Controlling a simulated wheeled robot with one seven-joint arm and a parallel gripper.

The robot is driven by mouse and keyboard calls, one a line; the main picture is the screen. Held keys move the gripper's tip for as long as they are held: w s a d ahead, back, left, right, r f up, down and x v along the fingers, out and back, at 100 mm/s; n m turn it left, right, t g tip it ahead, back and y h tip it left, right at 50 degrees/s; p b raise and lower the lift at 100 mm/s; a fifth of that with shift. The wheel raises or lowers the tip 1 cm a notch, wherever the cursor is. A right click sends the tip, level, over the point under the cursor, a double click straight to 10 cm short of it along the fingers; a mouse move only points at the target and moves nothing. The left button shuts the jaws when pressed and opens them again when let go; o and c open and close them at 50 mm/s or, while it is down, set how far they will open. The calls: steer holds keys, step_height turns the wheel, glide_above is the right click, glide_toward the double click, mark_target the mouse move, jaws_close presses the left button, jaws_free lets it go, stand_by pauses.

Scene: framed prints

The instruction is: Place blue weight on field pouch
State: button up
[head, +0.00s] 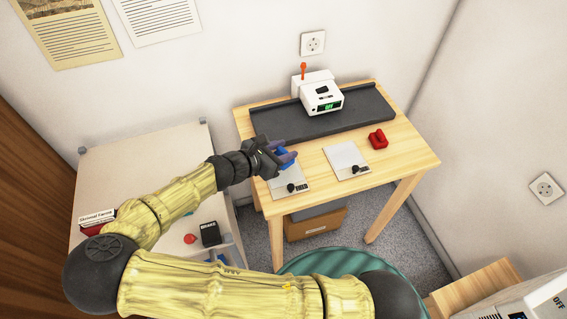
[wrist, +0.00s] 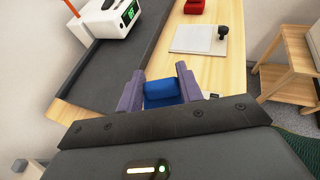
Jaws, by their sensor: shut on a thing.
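The blue weight (head: 283,164) is between the fingers of my gripper (head: 286,156), over the left front part of the wooden table. In the wrist view the blue weight (wrist: 163,93) sits between the two purple-grey fingers of my gripper (wrist: 161,88), which is shut on it. A flat light-grey pouch (head: 287,187) with a black knob and a small dark label lies just below the gripper in the head view. The label is too small to read surely. A similar pale pouch (head: 342,161), also with a black knob, lies to its right. I cannot tell which is the field pouch.
A red weight (head: 377,139) stands right of the pale pouch. A white device with a green display (head: 322,98) stands on the dark tray (head: 268,121) at the table's back. The wooden table (head: 402,156) has bare room at its right.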

steer(key=shift+f, duration=0.7)
steer(key=shift+f, duration=1.9)
steer(key=o, duration=1.3)
steer(key=shift+c, duration=0.2)
steer(key=v, duration=1.2)
steer(key=shift+r, duration=0.1)
